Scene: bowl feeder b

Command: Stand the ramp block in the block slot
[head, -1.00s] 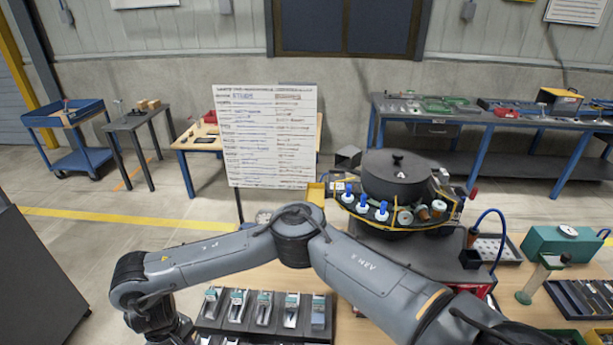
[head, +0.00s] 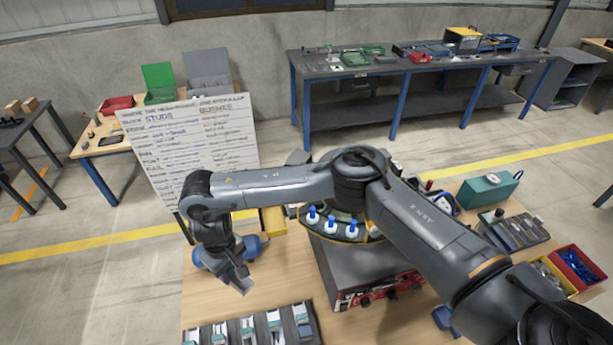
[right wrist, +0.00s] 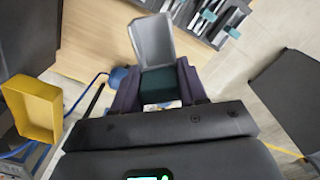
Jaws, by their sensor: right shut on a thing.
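My right gripper (head: 236,272) is held over the wooden table, left of the feeder. It is shut on the ramp block (head: 240,284), a grey piece. In the right wrist view the block (right wrist: 152,40) is pale grey and sticks out beyond the fingers, with a dark teal part (right wrist: 158,86) between them. A dark rack (head: 315,318) with several slots sits at the bottom of the head view, holding several pale and teal pieces. I cannot tell which place is the block slot. My left gripper is out of view.
The bowl feeder (head: 345,262), with blue-topped pegs, is partly hidden behind my right arm. A yellow bin (right wrist: 32,108) shows left of the gripper in the wrist view. A written board (head: 190,140) stands behind the table. Bare tabletop (head: 215,300) lies around the gripper.

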